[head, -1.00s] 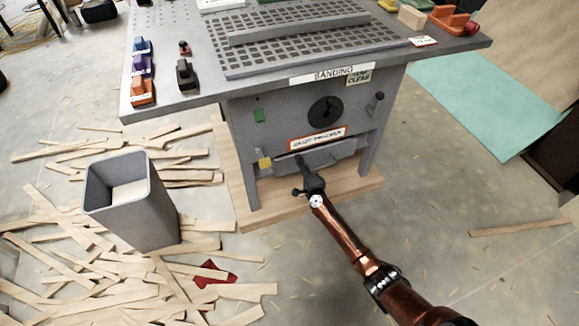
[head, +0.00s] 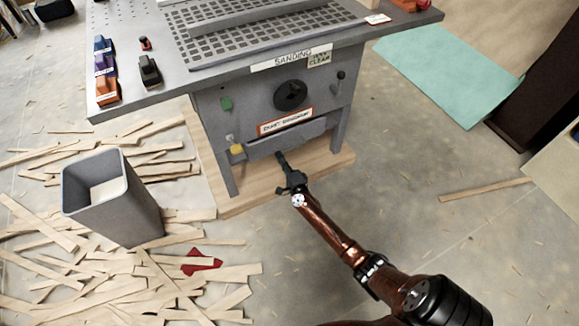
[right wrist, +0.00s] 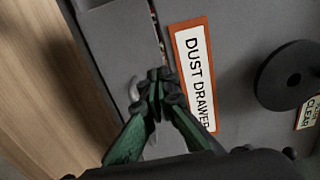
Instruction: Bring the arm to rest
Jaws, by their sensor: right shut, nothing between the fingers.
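My right arm, copper-brown, reaches in from the lower right in the head view. Its dark gripper (head: 283,160) is shut and empty, in front of the grey dust drawer (head: 287,140) low on the sanding table. In the right wrist view the shut fingers (right wrist: 157,78) overlap the drawer front, left of the "DUST DRAWER" label (right wrist: 196,78). Whether the fingers touch the drawer I cannot tell. My left gripper is not in view.
The sanding table (head: 140,98) stands on a wooden base board (head: 250,196). A grey bin (head: 112,205) stands to the left among many wood strips and a red cloth (head: 200,262). A teal mat (head: 445,75) lies at the right. The floor at centre right is mostly clear.

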